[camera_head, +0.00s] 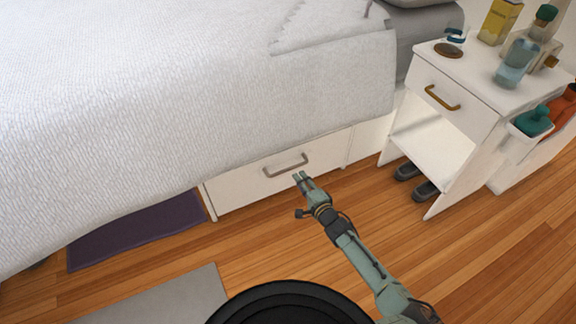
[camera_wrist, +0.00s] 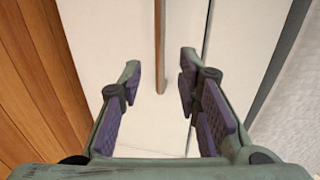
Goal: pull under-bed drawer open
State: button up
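The under-bed drawer has a white front (camera_head: 240,186) below the bed's hanging cover. It looks about flush with the white panel on its right. Its bar handle (camera_head: 287,166) is greyish brown in the head view. My gripper (camera_head: 300,177) is just in front of the handle, slightly low and right of it in that view. In the wrist view my gripper (camera_wrist: 161,70) is open, with purple-padded fingers apart. The handle (camera_wrist: 160,45) lies between the finger lines, beyond the tips, and nothing is held. The white drawer front (camera_wrist: 115,35) fills the background.
A white nightstand (camera_head: 475,110) with bottles on top stands at the right, with dark shoes (camera_head: 425,190) beneath. A purple mat (camera_head: 140,230) and a grey mat (camera_head: 165,298) lie at the left. The wooden floor (camera_head: 250,245) before the drawer is clear.

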aim_at(290, 168)
jog(key=b+x, duration=0.2)
jog(key=x, duration=0.7)
jog(key=shift+a+r, duration=0.1)
jog(key=shift+c, duration=0.5)
grip_shut()
